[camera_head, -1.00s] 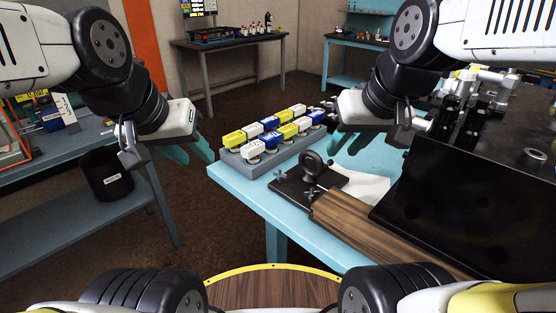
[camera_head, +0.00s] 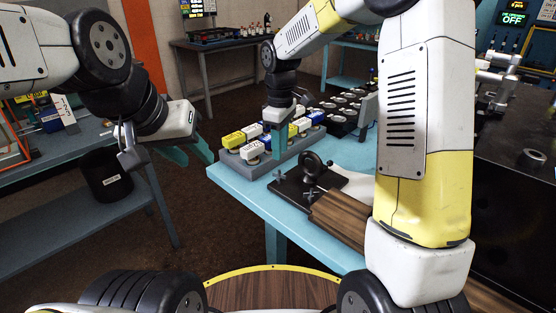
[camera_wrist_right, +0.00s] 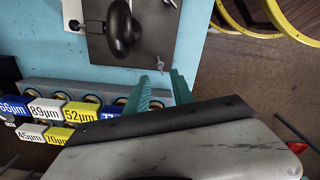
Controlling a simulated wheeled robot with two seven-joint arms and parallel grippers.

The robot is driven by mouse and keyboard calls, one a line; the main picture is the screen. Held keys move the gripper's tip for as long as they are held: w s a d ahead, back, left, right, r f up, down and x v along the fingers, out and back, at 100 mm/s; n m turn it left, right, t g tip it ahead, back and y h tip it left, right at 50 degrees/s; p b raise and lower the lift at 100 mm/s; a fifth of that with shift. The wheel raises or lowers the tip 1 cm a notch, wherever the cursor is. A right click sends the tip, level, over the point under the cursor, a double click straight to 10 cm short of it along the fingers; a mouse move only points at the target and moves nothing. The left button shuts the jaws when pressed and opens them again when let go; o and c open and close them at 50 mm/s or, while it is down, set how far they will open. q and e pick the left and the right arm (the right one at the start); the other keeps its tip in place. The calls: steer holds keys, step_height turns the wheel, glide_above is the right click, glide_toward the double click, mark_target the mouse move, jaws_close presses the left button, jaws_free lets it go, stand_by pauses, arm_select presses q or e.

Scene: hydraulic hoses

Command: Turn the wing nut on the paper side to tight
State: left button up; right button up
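A black plate (camera_head: 290,188) with a round black handle (camera_head: 312,164) lies on the blue table. My left gripper (camera_head: 190,160) is open and empty, left of the table.
A grey rack (camera_head: 236,168) of labelled yellow, white and blue blocks stands behind the plate, close to my right fingers. A wooden board (camera_head: 338,218) adjoins the plate at the front. A large black block (camera_head: 515,190) is at the right.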

mark_target(279, 174)
step_height(279, 174, down, 8)
steer(key=shift+f, duration=0.1)
stand_by(0.4)
jaws_close()
